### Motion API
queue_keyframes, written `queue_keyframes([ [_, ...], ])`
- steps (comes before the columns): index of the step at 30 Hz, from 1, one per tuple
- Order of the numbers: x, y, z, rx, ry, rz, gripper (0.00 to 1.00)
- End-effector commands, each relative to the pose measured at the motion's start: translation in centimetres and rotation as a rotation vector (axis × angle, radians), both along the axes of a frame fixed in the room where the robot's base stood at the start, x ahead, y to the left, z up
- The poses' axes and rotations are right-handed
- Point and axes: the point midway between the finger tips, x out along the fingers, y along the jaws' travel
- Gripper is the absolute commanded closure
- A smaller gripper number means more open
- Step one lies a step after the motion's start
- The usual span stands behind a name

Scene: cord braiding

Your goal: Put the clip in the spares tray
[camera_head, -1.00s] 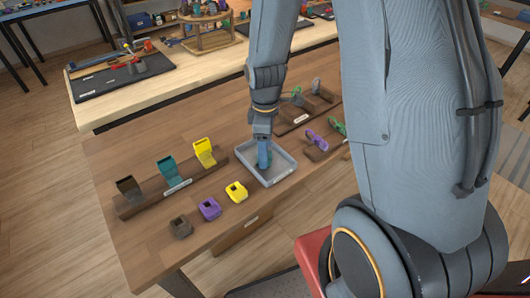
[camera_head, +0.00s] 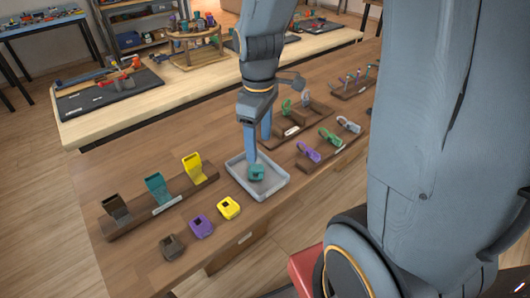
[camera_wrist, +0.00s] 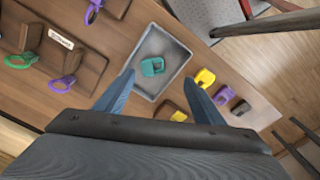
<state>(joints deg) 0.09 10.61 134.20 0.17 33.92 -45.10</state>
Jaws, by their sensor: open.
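The teal clip (camera_head: 257,172), a small block with a dark opening, lies in the grey spares tray (camera_head: 270,189). The wrist view shows the clip (camera_wrist: 153,66) on the tray floor, surrounded by bare tray (camera_wrist: 171,48). My gripper (camera_head: 259,149) is open and empty above the tray, its blue fingers apart. In the head view one finger comes close to the clip in the picture; the wrist view shows both fingertips (camera_wrist: 160,77) clear of it.
Dark, purple and yellow blocks (camera_head: 201,227) stand on the table left of the tray. Behind them a wooden rail (camera_head: 140,222) carries brown, teal and yellow upright holders. Racks with purple, green and grey looped pieces (camera_head: 328,137) stand to the right.

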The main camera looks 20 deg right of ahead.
Motion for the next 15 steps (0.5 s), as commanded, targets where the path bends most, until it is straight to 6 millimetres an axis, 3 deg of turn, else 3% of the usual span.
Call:
queue_keyframes([
  [3, -2.6, 0.0, 0.0, 0.008, -0.023, -0.264, 0.37],
  [9, -5.7, 0.1, -0.2, 0.03, -0.052, -0.631, 0.37],
  [15, -6.8, 0.1, -0.4, 0.042, -0.062, -0.774, 0.37],
])
